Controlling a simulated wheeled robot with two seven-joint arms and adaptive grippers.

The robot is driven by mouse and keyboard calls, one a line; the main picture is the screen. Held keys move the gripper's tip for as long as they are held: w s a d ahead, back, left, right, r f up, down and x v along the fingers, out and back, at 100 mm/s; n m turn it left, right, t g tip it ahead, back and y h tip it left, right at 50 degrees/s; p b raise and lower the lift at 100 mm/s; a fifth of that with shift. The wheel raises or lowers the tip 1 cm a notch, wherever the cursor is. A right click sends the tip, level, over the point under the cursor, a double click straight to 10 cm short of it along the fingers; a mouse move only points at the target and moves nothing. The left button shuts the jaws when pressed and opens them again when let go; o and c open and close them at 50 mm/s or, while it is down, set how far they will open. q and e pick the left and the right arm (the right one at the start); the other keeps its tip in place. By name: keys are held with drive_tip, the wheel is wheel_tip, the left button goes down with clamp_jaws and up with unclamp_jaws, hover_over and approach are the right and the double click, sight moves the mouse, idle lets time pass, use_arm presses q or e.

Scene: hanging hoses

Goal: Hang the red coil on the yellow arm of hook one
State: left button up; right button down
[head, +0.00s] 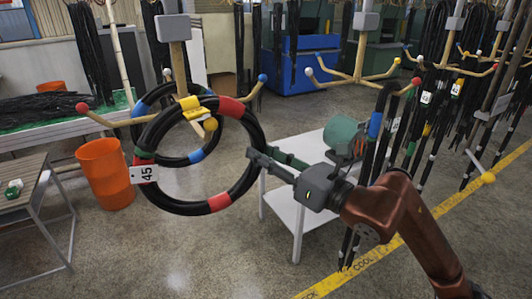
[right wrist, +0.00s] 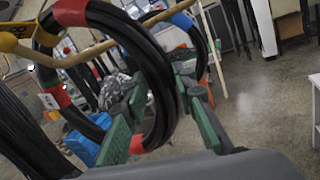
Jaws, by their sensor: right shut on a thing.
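The red coil (head: 219,203) is a black hose ring with red bands, a green band, a yellow clip and a white tag reading 45. It is upright at hook one (head: 174,28). The yellow-tipped arm (head: 210,124) shows inside the ring's upper opening; in the right wrist view its bar crosses the ring (right wrist: 72,12). Whether the coil's weight rests on it I cannot tell. My right gripper (head: 264,160) is at the coil's right side; in the right wrist view the hose passes between its green-padded fingers (right wrist: 162,122). My left gripper is out of view.
A blue-banded coil (head: 197,156) hangs behind the red coil. Hook one's red-tipped arm (head: 82,107) points left and its blue-tipped arm (head: 262,78) right. An orange bin (head: 104,172) stands left. A pale low table (head: 281,198) stands behind my right gripper. More hooks with hoses are at right.

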drive_tip(key=shift+w+a+f+b, duration=0.1)
drive_tip(key=shift+w+f+b, duration=0.1)
drive_tip(key=shift+f+b, duration=0.35)
drive_tip(key=shift+w+a+f+b, duration=0.1)
drive_tip(key=shift+w+f+b, duration=0.1)
drive_tip(key=shift+f, duration=0.5)
drive_tip(key=shift+s+f, duration=0.1)
drive_tip(key=c, duration=1.5)
unclamp_jaws()
drive_tip(key=shift+f, duration=0.15)
